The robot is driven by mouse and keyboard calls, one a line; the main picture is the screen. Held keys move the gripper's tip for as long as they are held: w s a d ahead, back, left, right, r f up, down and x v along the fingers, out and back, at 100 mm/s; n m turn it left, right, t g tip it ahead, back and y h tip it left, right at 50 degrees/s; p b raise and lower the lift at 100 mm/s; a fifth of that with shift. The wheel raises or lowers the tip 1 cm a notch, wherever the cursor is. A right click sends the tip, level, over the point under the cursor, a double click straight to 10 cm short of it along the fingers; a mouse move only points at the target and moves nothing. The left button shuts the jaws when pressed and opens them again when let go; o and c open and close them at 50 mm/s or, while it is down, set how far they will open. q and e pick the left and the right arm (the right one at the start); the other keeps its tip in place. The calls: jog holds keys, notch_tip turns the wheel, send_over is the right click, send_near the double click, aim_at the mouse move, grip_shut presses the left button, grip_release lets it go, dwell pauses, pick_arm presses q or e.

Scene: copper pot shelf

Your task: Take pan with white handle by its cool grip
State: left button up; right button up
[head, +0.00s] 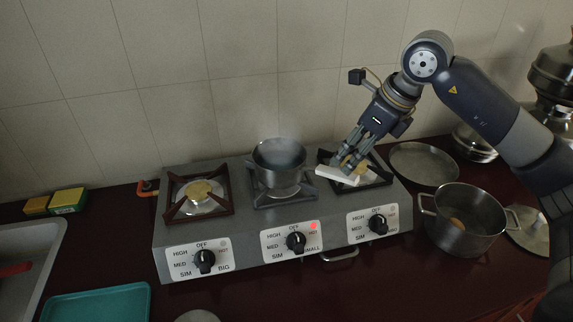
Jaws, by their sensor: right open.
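The steel pan (280,163) sits on the middle burner of the grey stove, with faint steam above it. Its white handle (336,177) points right, toward the right burner. My right gripper (352,164) comes down from the upper right, open, with its fingertips at the far end of the white handle. From this angle I cannot tell whether the fingers touch the handle. My left gripper is not in view.
The stove (330,207) has a red light lit by its middle knob (296,242). The left burner (199,195) is empty. A two-handled pot (461,232), a round tray (424,163) and a lid (530,232) stand right of it. A teal tray (97,305) lies front left.

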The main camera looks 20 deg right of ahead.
aim_at(335, 171)
jog(key=p+x, duration=0.1)
jog(key=x, duration=0.2)
jog(key=shift+s+a+f, duration=0.1)
jog(key=shift+a, duration=0.05)
jog(key=p+x, duration=0.1)
jog(key=x, duration=0.1)
jog(key=p+x, duration=0.1)
jog(key=x, duration=0.1)
jog(key=shift+w+a+f, duration=0.2)
jog(key=shift+w, duration=0.15)
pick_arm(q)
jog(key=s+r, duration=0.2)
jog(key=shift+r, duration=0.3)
pick_arm(e)
jog(key=shift+f, duration=0.15)
pick_arm(q)
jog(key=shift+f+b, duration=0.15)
jog(key=shift+b, duration=0.3)
pick_arm(e)
jog(key=shift+f, duration=0.15)
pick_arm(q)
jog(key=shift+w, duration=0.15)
pick_arm(e)
jog(key=shift+c, duration=0.6)
grip_shut()
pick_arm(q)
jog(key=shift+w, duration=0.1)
pick_arm(e)
jog(key=shift+w, duration=0.15)
